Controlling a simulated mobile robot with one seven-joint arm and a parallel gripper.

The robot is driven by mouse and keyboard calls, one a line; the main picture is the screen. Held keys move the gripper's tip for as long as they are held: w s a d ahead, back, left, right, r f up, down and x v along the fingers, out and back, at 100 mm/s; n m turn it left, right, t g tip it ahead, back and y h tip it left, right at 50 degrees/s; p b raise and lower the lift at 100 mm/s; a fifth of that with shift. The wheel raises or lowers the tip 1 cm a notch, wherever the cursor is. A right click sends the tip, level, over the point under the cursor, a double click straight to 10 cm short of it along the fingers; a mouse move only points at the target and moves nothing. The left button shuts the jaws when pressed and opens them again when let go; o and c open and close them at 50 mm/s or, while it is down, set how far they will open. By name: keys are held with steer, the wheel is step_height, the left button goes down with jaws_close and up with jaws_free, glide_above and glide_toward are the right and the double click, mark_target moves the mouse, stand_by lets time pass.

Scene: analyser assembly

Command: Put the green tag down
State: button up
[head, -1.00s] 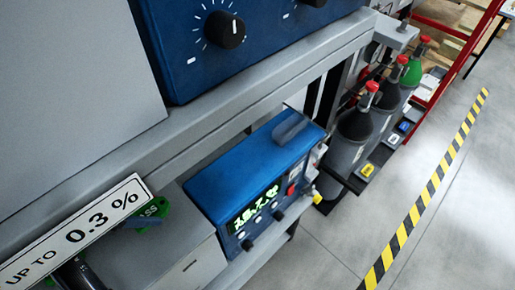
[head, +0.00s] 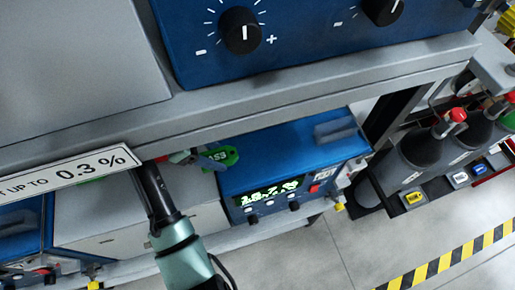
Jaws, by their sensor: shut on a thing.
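The green tag (head: 228,155) shows in the head view just under the front edge of the upper shelf, with pale lettering on it. It is above the grey box and beside the left end of the blue analyser with the lit display (head: 268,194). My gripper (head: 207,157) is shut on the tag, at the end of my arm that reaches up from the bottom. The shelf edge and the sign hide part of the gripper. I cannot tell whether the tag touches the surface below.
A grey box (head: 190,218) stands left of the analyser on the lower shelf. The upper shelf edge (head: 300,95) and a white "0.3 %" sign (head: 75,175) overhang the space. Gas cylinders (head: 428,155) stand at the right. The floor at lower right is clear.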

glide_above(263, 154)
steer(key=a, duration=0.2)
steer(key=shift+s+a+r, duration=0.15)
steer(key=shift+s+a, duration=0.05)
steer(key=shift+s, duration=0.25)
steer(key=shift+w+d, duration=0.1)
steer(key=shift+d, duration=0.2)
step_height(263, 154, down, 3)
steer(key=shift+r+p, duration=0.1)
steer(key=shift+p, duration=1)
steer(key=shift+f, duration=0.55)
steer(key=shift+f, duration=0.1)
steer(key=o, duration=1.3)
steer(key=shift+o, duration=0.2)
